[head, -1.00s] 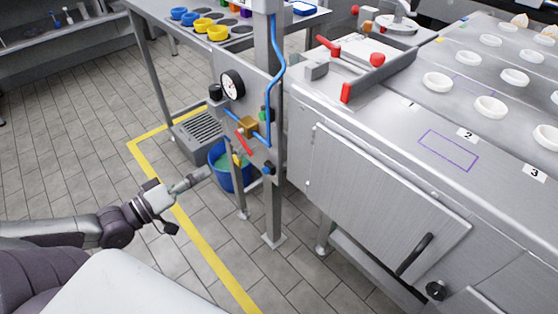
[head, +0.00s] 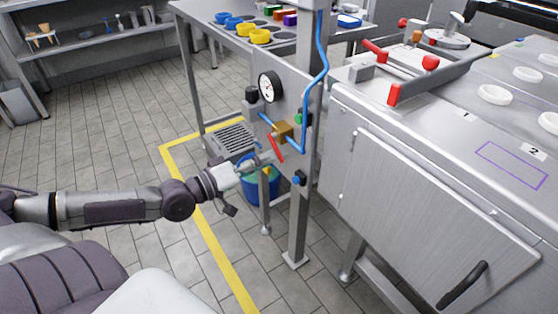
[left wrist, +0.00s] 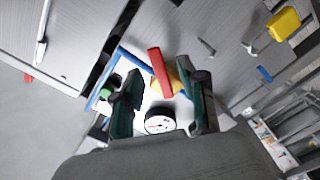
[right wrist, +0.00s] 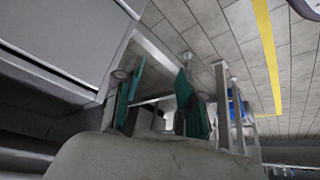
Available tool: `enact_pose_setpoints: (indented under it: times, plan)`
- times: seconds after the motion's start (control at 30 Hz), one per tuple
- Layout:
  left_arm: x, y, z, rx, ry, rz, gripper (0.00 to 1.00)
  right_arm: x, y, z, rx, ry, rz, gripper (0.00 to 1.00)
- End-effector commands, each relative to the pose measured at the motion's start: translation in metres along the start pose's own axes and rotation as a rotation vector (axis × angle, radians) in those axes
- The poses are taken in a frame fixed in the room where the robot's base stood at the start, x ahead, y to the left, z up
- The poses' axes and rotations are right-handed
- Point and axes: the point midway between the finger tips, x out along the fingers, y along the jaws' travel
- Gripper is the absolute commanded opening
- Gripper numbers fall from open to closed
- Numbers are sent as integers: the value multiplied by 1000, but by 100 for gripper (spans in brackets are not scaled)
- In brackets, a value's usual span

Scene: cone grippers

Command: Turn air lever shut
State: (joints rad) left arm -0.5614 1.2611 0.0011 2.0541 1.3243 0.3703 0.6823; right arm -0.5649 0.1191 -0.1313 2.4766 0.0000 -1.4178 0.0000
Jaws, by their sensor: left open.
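The red air lever (head: 276,148) slants down from a brass valve body (head: 281,131) on the grey post panel, beside the blue air pipe. My left gripper (head: 264,160) is open and empty, just left of and slightly below the lever in the head view. In the left wrist view the red lever (left wrist: 160,72) shows between and beyond the two green fingertips (left wrist: 166,98), with the yellowish valve body partly behind it. I cannot tell any contact. My right gripper (right wrist: 162,88) appears only in the right wrist view, fingers apart and empty.
A pressure gauge (head: 269,87) and black knob (head: 251,94) sit above the valve. A blue bucket (head: 262,190) stands below. The steel cabinet (head: 425,200) is close on the right. Yellow-lined floor (head: 215,248) is clear at left.

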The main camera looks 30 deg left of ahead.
Motion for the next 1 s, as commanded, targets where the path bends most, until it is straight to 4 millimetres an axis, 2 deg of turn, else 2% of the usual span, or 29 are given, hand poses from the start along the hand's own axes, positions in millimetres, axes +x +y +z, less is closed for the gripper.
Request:
enact_pose_setpoints:
  times: [0.1,0.23,0.5,0.87,0.9,1.0]
  plan:
    - [12,0,-1,0,6,5,42,5,-4,-25,-4,124,-7,40]
    - [24,2,-1,-2,4,7,42,5,-7,-49,-6,240,-14,40]
    - [44,2,-1,-2,2,3,42,4,-7,-53,-7,259,-14,40]
    - [47,2,0,-1,-2,3,42,4,-7,-54,-7,263,-15,40]
    - [47,2,0,-1,-2,3,40,4,-7,-54,-7,263,-15,40]
    - [47,2,0,-1,-2,3,23,4,-7,-54,-7,263,-15,40]
